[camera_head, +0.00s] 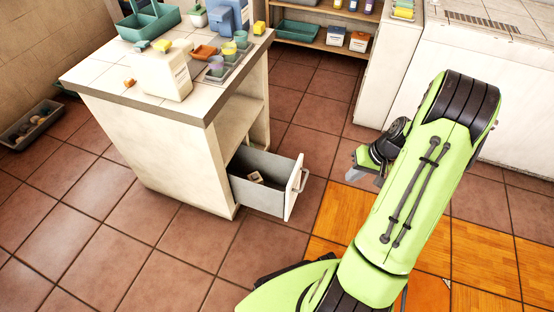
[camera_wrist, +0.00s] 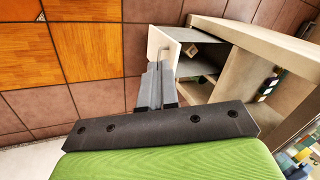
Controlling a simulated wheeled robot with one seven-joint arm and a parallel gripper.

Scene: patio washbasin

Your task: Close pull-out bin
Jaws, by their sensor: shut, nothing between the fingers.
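The pull-out bin (camera_head: 262,164) is a grey drawer with a white front panel and a handle, low in the white tiled cabinet (camera_head: 160,150). It stands pulled out to the right, with a small pale object inside. In the wrist view the bin's white front (camera_wrist: 163,50) and handle show just beyond the fingers. My gripper (camera_head: 360,174) is shut and empty, to the right of the bin front and apart from it in the head view. In the wrist view the gripper (camera_wrist: 160,72) points towards the bin front; whether it touches cannot be told there.
The cabinet top holds a white jug (camera_head: 168,75), cups and a green caddy (camera_head: 150,22). A dark tray (camera_head: 30,125) lies on the floor at far left. A shelf (camera_head: 310,40) and white counter (camera_head: 470,80) stand behind. The tiled floor around the bin is clear.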

